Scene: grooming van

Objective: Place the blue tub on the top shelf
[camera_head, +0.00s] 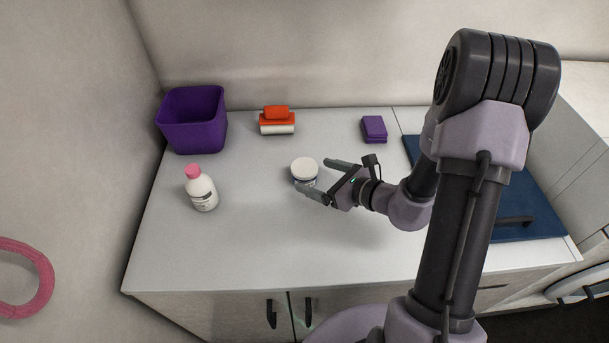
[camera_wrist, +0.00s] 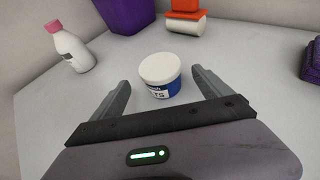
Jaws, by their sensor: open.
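The blue tub (camera_head: 305,171) with a white lid stands upright on the grey counter. In the wrist view the tub (camera_wrist: 161,76) shows its blue side and a white label below the lid. My gripper (camera_head: 325,176) is open at counter level, with its fingers pointing left toward the tub. In the wrist view the fingers of my gripper (camera_wrist: 158,92) are spread wide, one on each side of the tub, with gaps visible between fingers and tub. How far the tub sits between the fingertips is hard to tell. No shelf is clearly in view.
On the counter (camera_head: 230,250) stand a white bottle with a pink cap (camera_head: 201,188), a purple bin (camera_head: 192,120), an orange and white brush-like item (camera_head: 277,121) and a purple block (camera_head: 374,129). A dark blue mat (camera_head: 520,190) lies at right. The front left counter is clear.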

